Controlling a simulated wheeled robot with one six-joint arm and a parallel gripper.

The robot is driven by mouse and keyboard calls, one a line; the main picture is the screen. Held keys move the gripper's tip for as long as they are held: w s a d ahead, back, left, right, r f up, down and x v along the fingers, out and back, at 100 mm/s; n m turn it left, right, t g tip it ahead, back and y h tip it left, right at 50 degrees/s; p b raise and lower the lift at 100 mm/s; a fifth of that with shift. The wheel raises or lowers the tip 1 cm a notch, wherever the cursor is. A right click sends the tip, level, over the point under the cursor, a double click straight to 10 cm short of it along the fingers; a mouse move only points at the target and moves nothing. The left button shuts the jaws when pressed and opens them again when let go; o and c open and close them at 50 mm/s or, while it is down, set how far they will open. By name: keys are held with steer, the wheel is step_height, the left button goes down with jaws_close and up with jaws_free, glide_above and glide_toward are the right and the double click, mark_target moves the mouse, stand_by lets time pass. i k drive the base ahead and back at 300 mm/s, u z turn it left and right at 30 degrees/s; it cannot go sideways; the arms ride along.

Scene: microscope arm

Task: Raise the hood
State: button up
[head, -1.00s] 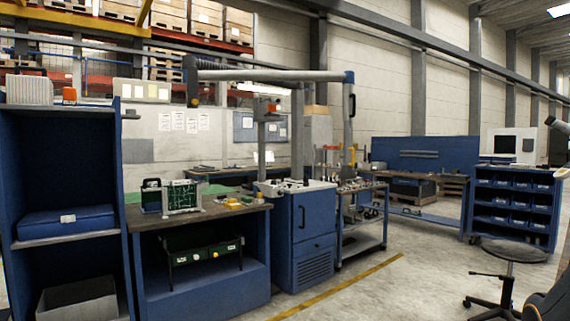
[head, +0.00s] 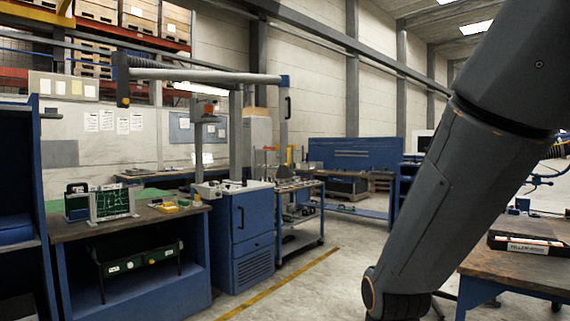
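No part is clearly recognisable as the hood. A jointed overhead arm (head: 205,75) stands over the blue cabinet in the middle left. Its grey tube runs level from a blue joint at the right to a blue end at the left. A dark piece (head: 123,94) hangs down from that left end; I cannot tell whether it is the hood. A black handle (head: 287,107) sits on the upright under the right joint. My arm's grey links fill the right side, well apart from the overhead arm. My gripper is outside the view.
A blue cabinet (head: 240,235) stands beside a workbench (head: 130,222) with a framed green board (head: 112,203). A metal cart (head: 300,215) is behind the cabinet. Another bench (head: 515,268) with a black box (head: 525,232) is at the right. Floor along the yellow line is open.

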mark_target(284, 171)
steer(key=u, duration=0.05)
steer(key=i, duration=1.75)
steer(key=z, duration=0.3)
steer(key=i, duration=2.2)
steer(key=z, duration=0.35)
